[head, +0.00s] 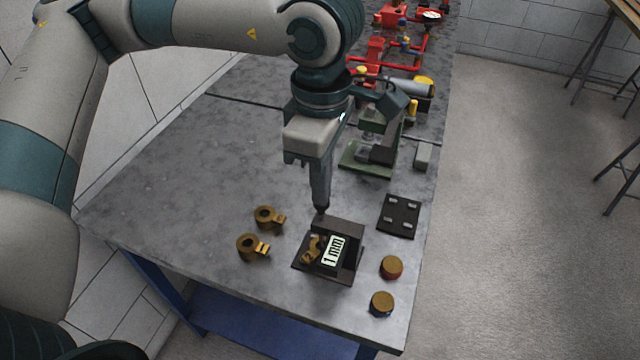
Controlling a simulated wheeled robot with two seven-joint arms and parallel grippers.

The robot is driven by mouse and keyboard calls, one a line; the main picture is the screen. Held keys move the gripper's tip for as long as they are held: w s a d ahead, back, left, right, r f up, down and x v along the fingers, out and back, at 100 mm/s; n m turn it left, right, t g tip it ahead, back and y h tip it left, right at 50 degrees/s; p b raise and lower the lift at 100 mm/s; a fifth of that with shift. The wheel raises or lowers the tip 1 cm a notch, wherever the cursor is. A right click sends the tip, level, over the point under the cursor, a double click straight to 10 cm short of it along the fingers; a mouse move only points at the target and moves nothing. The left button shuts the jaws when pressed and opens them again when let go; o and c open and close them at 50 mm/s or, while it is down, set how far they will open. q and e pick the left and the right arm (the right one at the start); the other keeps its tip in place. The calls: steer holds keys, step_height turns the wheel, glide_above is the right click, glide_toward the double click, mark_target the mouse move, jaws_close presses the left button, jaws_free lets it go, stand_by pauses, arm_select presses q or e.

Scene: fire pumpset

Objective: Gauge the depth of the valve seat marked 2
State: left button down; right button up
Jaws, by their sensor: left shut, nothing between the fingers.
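My left gripper (321,207) points straight down, shut and empty, just behind a dark block-shaped fixture (350,229). Its tips are close to the fixture's back edge; I cannot tell whether they touch. The fixture carries a white label (334,251) reading "1 mm". A brass part (312,250) sits in the fixture, left of the label. Two brass ring-shaped parts with side tabs lie on the table to the left, a rear one (267,217) and a front one (251,247). No number 2 is legible on any part. My right gripper is not in view.
Two brass-topped round pieces, one red-sided (391,267) and one blue-sided (381,304), stand near the right edge. A dark plate (399,216) lies behind them. A green stand (366,158) and red pump piping (375,52) are farther back. The grey table (180,185) is clear at left.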

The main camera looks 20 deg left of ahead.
arm_select(q)
steer(key=shift+f, duration=0.25)
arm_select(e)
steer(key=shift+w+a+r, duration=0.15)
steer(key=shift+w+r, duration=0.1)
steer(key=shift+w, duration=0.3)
arm_select(q)
steer(key=shift+f+b, duration=0.4)
steer(key=shift+b, duration=0.25)
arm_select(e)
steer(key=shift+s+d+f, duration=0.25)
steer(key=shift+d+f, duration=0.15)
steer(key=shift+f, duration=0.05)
arm_select(q)
steer(key=shift+r, duration=0.2)
